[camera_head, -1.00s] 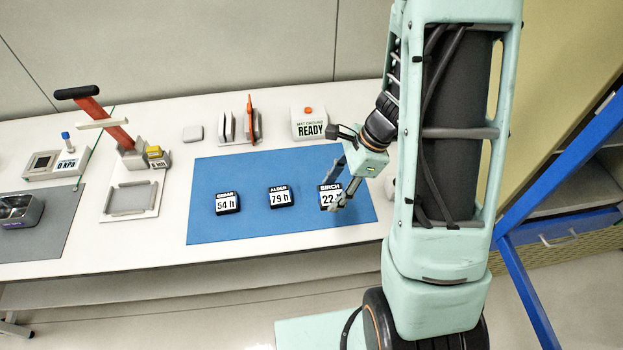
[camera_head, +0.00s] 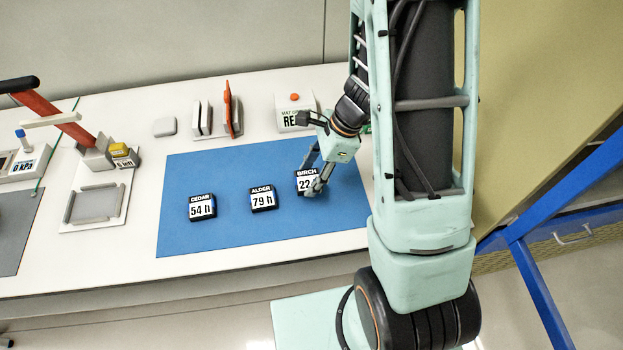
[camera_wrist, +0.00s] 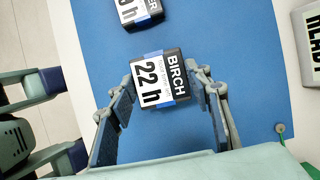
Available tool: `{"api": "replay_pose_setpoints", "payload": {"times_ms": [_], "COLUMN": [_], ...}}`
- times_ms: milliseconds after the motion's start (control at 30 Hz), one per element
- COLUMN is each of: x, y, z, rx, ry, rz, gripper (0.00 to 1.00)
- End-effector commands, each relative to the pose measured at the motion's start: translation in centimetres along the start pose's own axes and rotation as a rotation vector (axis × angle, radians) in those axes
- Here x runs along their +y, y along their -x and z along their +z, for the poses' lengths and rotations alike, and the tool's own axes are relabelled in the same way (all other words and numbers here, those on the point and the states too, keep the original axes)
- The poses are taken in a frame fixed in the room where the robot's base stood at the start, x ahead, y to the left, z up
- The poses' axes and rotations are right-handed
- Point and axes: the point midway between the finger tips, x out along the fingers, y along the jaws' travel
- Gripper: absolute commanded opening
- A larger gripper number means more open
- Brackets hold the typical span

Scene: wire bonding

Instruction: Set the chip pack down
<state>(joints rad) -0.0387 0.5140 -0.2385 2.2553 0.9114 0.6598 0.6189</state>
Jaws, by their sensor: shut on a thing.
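The chip pack labelled BIRCH 22 h (camera_head: 305,183) is black with a white label, at the right part of the blue mat (camera_head: 235,165). My gripper (camera_head: 318,182) comes down on it from the right. In the wrist view the BIRCH pack (camera_wrist: 158,82) lies between the fingertips of my gripper (camera_wrist: 162,88), with a finger against each side. The gripper is shut on it. Its label faces up and looks flat. Fingers hide part of the label in the head view. I cannot tell whether its underside touches the mat.
The ALDER pack (camera_head: 263,198) and CEDAR pack (camera_head: 202,207) lie to the left on the mat. Behind the mat stand a READY box (camera_head: 294,112) and a slotted holder (camera_head: 217,120). A red-handled press (camera_head: 75,128) stands left. The mat's front strip is clear.

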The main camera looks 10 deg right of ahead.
Motion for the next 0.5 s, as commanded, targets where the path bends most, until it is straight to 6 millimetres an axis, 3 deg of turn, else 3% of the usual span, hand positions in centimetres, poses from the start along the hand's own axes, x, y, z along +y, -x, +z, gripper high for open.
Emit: {"api": "replay_pose_setpoints", "payload": {"times_ms": [200,500], "x": [0.1,0.1], "y": [-3.1,-3.2], "z": [-0.6,-0.6], "rx": [0.000,0.000], "ry": [-0.002,-0.002], "rz": [0.000,-0.001], "gripper": [0.21,0.21]}}
